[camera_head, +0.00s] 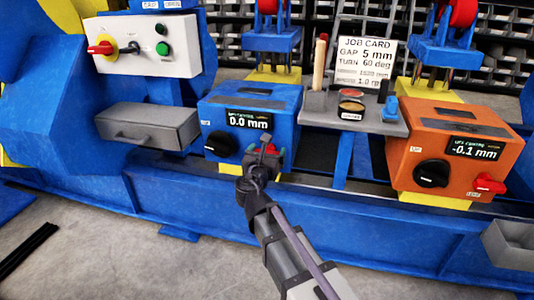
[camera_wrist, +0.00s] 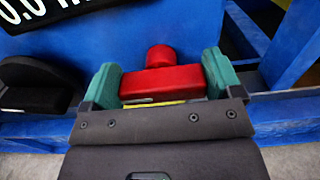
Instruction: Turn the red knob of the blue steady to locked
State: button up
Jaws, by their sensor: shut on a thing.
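The blue steady (camera_head: 250,112) stands on the blue bed and its display reads 0.0 mm. Its black knob (camera_head: 221,144) is on the left of its front face. Its red knob (camera_wrist: 162,80) shows in the wrist view as a red bar with a round red end, between the green fingertips. My gripper (camera_wrist: 161,82) is shut on the bar, one finger at each end. In the head view my gripper (camera_head: 266,155) hides most of the red knob. The lock labels beside the knob cannot be read.
An orange steady (camera_head: 455,150) with a black knob and a red knob stands to the right. Between the steadies is a grey shelf (camera_head: 352,122) with small items and a job card (camera_head: 366,62). A grey drawer (camera_head: 148,127) and a white switch panel (camera_head: 142,45) are to the left.

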jog(key=shift+m, duration=0.5)
jog(key=m, duration=0.3)
jog(key=shift+d+m, duration=0.15)
jog(key=shift+m, duration=0.25)
jog(key=m, duration=0.4)
jog(key=shift+s+d+f+m, duration=0.1)
jog(key=shift+d+f+m, duration=0.05)
jog(key=shift+m, duration=0.15)
jog(key=m, duration=0.4)
jog(key=shift+d+f+b, duration=0.1)
jog(key=shift+f+b, duration=0.05)
jog(key=shift+b, duration=0.15)
jog(key=m, duration=0.4)
jog(key=shift+f+m, duration=0.1)
jog(key=shift+m, duration=0.2)
